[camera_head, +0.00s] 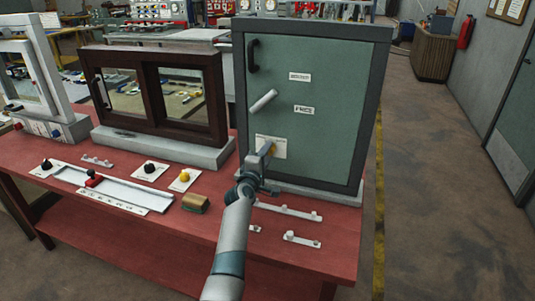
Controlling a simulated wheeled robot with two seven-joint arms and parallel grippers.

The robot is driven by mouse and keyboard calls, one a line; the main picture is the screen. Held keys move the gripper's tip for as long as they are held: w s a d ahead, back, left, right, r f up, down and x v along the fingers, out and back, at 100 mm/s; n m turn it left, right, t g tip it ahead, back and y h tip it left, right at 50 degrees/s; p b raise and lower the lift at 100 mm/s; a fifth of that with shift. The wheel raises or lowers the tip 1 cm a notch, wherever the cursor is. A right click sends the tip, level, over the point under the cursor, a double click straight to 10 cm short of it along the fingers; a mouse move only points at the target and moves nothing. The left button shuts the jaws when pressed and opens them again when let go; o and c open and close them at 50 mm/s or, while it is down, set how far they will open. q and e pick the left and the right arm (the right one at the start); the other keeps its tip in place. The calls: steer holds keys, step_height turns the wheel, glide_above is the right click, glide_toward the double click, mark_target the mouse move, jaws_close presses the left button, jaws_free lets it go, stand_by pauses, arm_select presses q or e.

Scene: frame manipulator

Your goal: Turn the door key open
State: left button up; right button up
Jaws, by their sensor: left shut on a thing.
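A green door (340,110) in a dark grey frame stands upright at the back right of the red table. It looks shut. It carries a black handle (252,55) at the upper left and a light lever (263,101) below it, tilted. A pale plate (279,148) sits on its lower left, with a small yellow-orange key (271,148) at it. My left gripper (265,155) is raised in front of this plate and shut on the key. Its fingers partly hide the key and plate, so the key's exact angle is unclear. My right gripper is not in view.
A brown-framed sliding window (155,93) stands left of the door, and a white frame (40,85) stands farther left. A slider panel (110,190), several knobs and a brown block (195,203) lie on the red table (150,240). Open floor lies right.

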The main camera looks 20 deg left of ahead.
arm_select(q)
steer(key=o, duration=1.1)
steer(key=shift+s, duration=0.1)
steer(key=s+p, duration=0.3)
steer(key=s, duration=0.2)
steer(key=s+p, duration=0.3)
steer(key=s, duration=0.3)
steer(key=s+p, duration=0.3)
steer(key=s, duration=0.3)
steer(key=shift+s+a, duration=0.1)
steer(key=shift+a, duration=0.25)
